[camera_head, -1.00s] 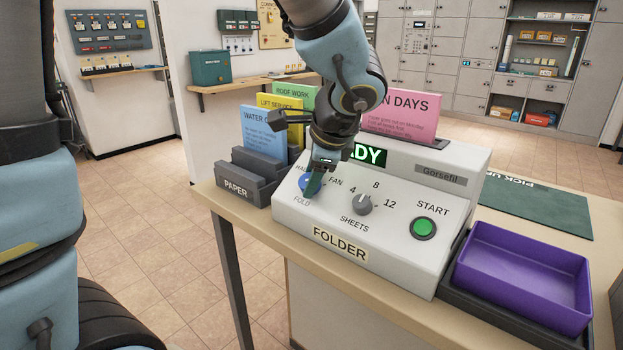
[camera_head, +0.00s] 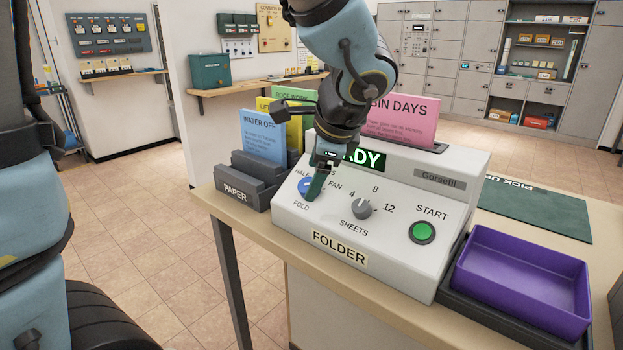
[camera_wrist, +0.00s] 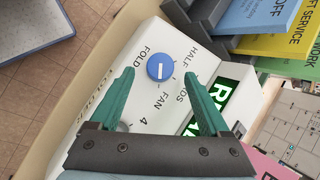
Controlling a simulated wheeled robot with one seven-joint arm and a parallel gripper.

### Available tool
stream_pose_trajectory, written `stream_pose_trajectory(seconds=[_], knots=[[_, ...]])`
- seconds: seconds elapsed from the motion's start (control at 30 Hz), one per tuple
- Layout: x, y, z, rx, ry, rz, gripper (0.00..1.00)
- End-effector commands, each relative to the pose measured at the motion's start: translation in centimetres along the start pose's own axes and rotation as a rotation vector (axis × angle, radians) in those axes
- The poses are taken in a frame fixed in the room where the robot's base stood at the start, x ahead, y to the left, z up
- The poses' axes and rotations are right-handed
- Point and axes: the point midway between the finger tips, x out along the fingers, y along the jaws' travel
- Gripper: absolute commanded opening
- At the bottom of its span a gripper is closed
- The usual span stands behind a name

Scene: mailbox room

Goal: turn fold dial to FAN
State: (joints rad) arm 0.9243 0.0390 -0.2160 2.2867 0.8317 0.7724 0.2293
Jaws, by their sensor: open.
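The fold dial (camera_head: 306,187) is a round blue knob at the left of the white folder machine's sloped panel (camera_head: 290,215). In the wrist view the blue dial (camera_wrist: 160,69) has a white mark whose lower end lies on the side of the FAN label (camera_wrist: 162,103). HALF and FOLD labels also show; another label is partly hidden by a finger. My gripper (camera_head: 315,192) is over the dial, partly covering it in the head view. In the wrist view its green fingers (camera_wrist: 160,73) are open, one either side of the dial, with gaps. Fingertip height is hard to tell.
The grey sheets knob (camera_head: 362,208) and green START button (camera_head: 422,232) are right of the dial. A dark paper holder (camera_head: 236,191) with coloured cards stands left. A purple tray (camera_head: 480,280) is at the right. The machine's display is partly behind my gripper.

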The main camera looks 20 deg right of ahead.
Motion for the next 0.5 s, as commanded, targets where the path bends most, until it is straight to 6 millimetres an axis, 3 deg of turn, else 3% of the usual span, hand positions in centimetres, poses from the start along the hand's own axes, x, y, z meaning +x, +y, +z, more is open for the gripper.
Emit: stream_pose_trajectory(seconds=[0.2, 0.5], knots=[[-4.6, -0.1, -0.1, -0.001, 0.003, -0.005, 0.8], [-7.9, 0.0, 0.0, 0.0, 0.001, -0.001, 0.8]])
